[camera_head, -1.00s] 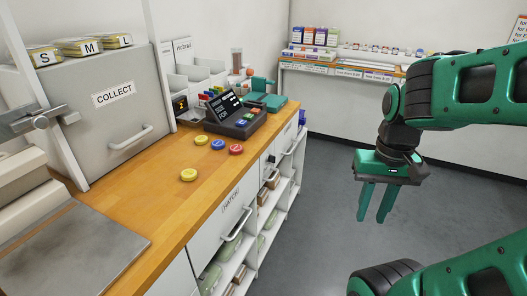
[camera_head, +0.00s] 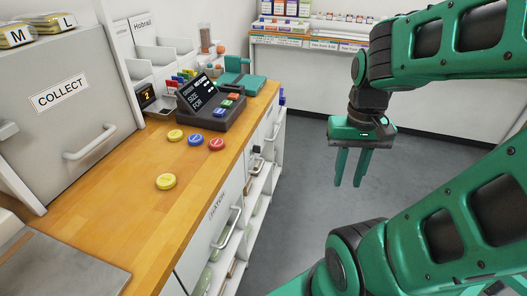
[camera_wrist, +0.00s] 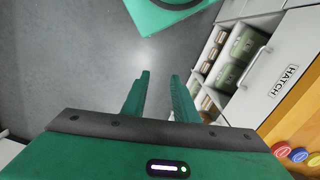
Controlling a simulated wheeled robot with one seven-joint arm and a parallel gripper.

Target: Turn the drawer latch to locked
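My gripper (camera_head: 347,183) hangs over the open floor to the right of the counter, fingers pointing down. Its two fingers are apart with nothing between them, as the wrist view (camera_wrist: 160,75) also shows. The white counter front has a panel marked HATCH (camera_head: 213,226) with a bar handle (camera_head: 229,229). Farther along is another white front (camera_head: 264,134) with a bar handle. A small dark fitting (camera_head: 257,150) shows there, too small to tell whether it is the drawer latch or how it is turned. My gripper touches none of these.
The wooden counter (camera_head: 118,222) carries yellow, blue and red round buttons (camera_head: 216,144), a dark terminal (camera_head: 212,108) and a grey COLLECT hatch (camera_head: 65,100). Shelves with green packs (camera_wrist: 243,45) are open below. The grey floor (camera_head: 300,130) between counter and back shelf is clear.

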